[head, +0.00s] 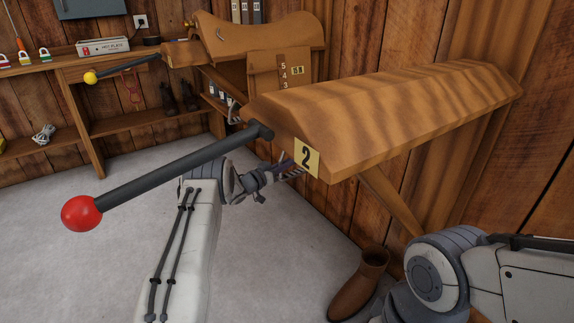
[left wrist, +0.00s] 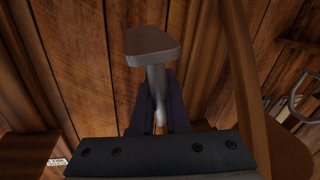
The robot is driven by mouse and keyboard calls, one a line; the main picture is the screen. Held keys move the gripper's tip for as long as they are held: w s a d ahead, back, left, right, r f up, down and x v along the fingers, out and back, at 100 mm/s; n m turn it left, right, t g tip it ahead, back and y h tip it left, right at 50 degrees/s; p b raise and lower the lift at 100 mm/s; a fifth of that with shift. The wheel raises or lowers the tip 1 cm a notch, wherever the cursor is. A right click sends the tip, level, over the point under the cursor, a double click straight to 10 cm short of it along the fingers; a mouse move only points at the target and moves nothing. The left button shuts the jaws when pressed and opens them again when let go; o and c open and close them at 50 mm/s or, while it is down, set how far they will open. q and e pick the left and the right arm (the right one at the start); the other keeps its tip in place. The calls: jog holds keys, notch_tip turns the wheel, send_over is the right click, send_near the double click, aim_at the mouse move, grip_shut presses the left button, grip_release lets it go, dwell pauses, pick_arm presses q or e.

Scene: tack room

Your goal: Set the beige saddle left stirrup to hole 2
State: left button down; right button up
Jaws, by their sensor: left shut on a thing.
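The tan-beige saddle (head: 262,35) sits on the far rack in the head view. My right gripper is out of view.
The near wooden rack (head: 385,105) bears a number 2 plate (head: 307,157) and a dark rod with a red ball (head: 82,213). A brown boot (head: 358,285) stands below. A yellow ball (head: 91,77) tips the far rack's rod. The floor at left is clear.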

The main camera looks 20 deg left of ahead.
pick_arm(q)
jog(key=c, duration=0.9)
grip_release()
jog(key=shift+s+a+r+p, duration=0.1)
jog(key=shift+s+a+p, duration=0.1)
jog(key=shift+s+p, duration=0.2)
jog(key=p+v, duration=0.4)
jog(key=v, duration=0.5)
jog(key=shift+s, duration=0.2)
